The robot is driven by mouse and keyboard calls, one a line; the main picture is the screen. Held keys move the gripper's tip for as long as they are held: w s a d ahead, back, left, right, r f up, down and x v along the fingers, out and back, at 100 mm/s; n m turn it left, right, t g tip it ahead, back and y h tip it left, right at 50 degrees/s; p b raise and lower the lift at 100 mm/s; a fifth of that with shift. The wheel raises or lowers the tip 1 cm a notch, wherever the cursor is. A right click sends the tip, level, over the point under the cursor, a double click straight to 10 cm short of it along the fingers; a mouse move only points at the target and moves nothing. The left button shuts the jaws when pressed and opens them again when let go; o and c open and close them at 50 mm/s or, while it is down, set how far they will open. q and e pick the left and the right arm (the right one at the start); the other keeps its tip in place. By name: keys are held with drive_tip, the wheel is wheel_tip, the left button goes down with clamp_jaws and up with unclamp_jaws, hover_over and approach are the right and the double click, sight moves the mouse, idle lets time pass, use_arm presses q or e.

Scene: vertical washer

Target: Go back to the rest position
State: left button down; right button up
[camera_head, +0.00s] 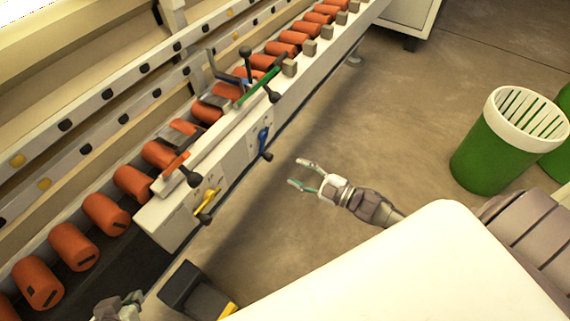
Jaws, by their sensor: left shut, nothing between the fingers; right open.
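My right gripper (298,175) is open and empty. It hangs over the bare floor, to the right of the conveyor machine, with its fingers pointing left toward the machine and apart from it. My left gripper (118,306) shows only in part at the bottom edge, left of centre, near the lower end of the machine. It is shut, and nothing shows in it. Most of the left arm is out of view.
The vertical washer machine (235,150) runs diagonally with a row of orange rollers (106,214), dark-knobbed levers and a blue handle (263,139). A green bin with white rim (490,155) stands right. A white cabinet (409,14) stands behind. Floor (385,120) between is clear.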

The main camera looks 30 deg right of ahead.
drive_tip(key=shift+v, duration=0.9)
